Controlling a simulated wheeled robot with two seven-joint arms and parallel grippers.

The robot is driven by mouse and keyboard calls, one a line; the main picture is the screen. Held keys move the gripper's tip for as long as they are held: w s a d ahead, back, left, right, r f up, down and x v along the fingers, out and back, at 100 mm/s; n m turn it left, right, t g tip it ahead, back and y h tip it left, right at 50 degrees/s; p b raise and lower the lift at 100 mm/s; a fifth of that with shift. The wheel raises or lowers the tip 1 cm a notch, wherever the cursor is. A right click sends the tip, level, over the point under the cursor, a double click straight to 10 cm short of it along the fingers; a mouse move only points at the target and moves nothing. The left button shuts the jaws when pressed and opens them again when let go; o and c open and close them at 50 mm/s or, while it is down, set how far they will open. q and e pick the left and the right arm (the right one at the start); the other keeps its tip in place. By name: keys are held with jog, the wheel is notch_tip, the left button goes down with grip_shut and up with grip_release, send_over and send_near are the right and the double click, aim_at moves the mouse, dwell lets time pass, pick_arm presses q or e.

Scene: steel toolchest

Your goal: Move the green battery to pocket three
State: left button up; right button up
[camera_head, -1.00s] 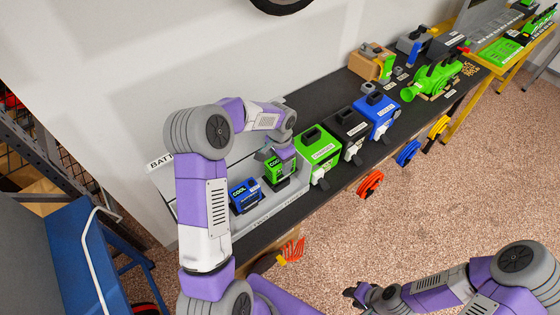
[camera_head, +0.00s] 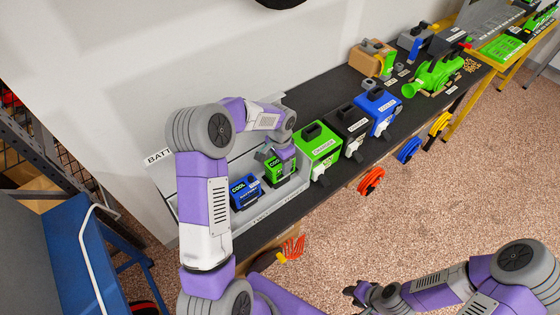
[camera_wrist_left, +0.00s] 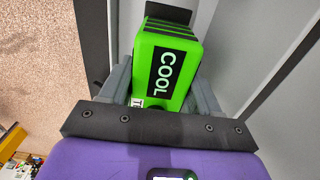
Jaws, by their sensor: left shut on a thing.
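The green battery (camera_head: 279,172) stands in the grey battery rack (camera_head: 285,213), beside the blue battery (camera_head: 245,191), which is to its left in the head view. My left gripper (camera_head: 278,156) is over the green battery and shut on it. Pocket numbers cannot be read, and my left arm hides part of the rack. My right gripper (camera_head: 352,291) is low at the bottom right, empty of anything visible, its fingers too small to judge.
A green charger (camera_head: 318,150), a black one (camera_head: 347,130) and a blue one (camera_head: 378,110) stand right of the rack on the black bench. A green blower (camera_head: 432,78) is farther right. Coloured rings hang from the bench's front edge. A blue cart (camera_head: 85,255) is at the left.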

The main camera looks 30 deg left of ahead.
pick_arm(q)
jog(key=shift+f+b, duration=0.45)
jog(key=shift+f, duration=0.2)
pick_arm(e)
jog(key=shift+f, duration=0.45)
pick_arm(q)
jog(key=o, duration=1.6)
notch_tip(320, 180, up, 8)
jog(key=shift+f+p, duration=0.15)
jog(key=shift+p, duration=0.3)
pick_arm(e)
jog(key=shift+r, duration=0.4)
